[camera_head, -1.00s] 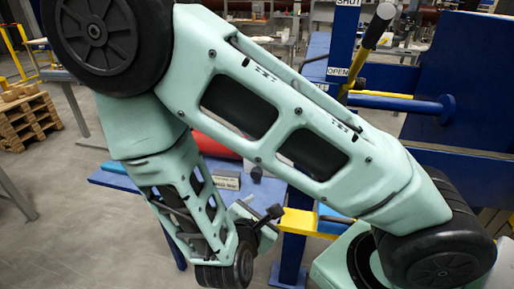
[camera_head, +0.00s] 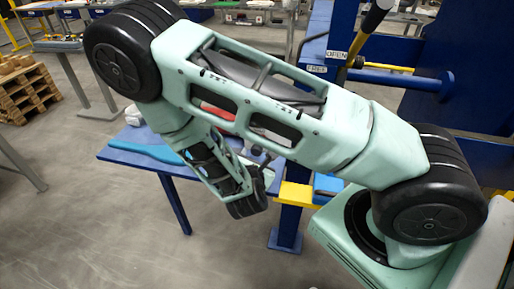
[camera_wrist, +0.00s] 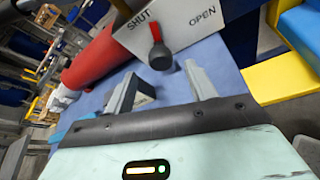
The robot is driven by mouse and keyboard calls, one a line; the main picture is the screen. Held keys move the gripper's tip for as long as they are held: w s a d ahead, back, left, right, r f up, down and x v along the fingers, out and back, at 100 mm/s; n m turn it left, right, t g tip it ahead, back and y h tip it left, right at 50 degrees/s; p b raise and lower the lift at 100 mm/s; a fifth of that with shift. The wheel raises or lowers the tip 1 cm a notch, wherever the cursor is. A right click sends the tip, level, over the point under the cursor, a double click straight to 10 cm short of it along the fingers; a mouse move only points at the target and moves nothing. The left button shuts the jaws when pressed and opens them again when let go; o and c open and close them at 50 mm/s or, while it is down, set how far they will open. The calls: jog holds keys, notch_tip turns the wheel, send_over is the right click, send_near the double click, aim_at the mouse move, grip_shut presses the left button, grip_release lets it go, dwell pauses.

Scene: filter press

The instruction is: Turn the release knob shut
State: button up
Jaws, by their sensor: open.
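I see no clear contact. In the head view, my arm covers most of this area, and the finger state does not show there.
A red cylinder (camera_wrist: 95,62) lies left of the plate on the blue table (camera_head: 176,205). A yellow bar (camera_head: 294,195) and blue press frame (camera_head: 342,35) stand at the right. A lever with a black grip (camera_head: 375,16) rises near my arm. Open floor lies at the left.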

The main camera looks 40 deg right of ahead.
aim_at(257, 151)
jog(key=p+x, duration=0.1)
jog(key=x, duration=0.6)
jog(key=shift+w, duration=0.1)
jog(key=shift+r, duration=0.1)
jog(key=c, duration=1)
